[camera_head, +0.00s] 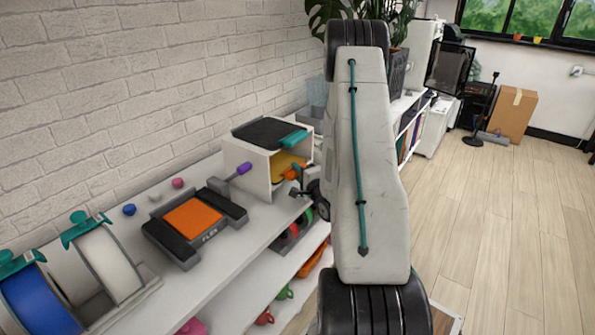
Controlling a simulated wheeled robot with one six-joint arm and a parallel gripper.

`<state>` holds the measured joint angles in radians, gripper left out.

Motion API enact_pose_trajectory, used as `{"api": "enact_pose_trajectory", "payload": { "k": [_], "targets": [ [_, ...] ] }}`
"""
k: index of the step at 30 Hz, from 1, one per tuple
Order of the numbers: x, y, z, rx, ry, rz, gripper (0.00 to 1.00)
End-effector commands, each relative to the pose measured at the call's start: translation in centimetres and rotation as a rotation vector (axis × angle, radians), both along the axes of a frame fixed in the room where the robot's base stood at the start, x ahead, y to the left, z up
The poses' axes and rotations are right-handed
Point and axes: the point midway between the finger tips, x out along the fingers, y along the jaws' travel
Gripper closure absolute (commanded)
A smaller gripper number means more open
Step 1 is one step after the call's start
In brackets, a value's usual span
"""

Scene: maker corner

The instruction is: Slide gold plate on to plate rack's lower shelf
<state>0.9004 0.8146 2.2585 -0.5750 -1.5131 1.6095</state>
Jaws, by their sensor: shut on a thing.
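The plate rack (246,165) is a white open-fronted box on the workbench, close to the brick wall. A black plate (262,132) with a teal handle lies on its top. The gold plate (284,161) shows inside the rack's opening, under the top, with its orange handle (291,174) at the front. How deep it sits and whether it rests on the lower shelf cannot be seen. My gripper (301,188) is at the rack's front right, shut on the gold plate at its handle. My arm hides part of the gripper and the area to its right.
A black device with an orange plate (193,217) stands left of the rack. Blue (38,300) and white (107,262) spools stand at the lower left. Spools and cups sit on shelves below.

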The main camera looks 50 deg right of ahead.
Motion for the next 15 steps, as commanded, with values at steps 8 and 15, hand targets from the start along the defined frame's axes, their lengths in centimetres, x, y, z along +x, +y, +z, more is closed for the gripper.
{"api": "enact_pose_trajectory", "payload": {
  "k": [8, 15],
  "targets": [
    [0.01, -0.01, 0.05, -0.001, -0.001, 0.000, 1.00],
    [0.00, -0.02, 0.05, -0.001, -0.001, 0.000, 0.56]
  ]
}}
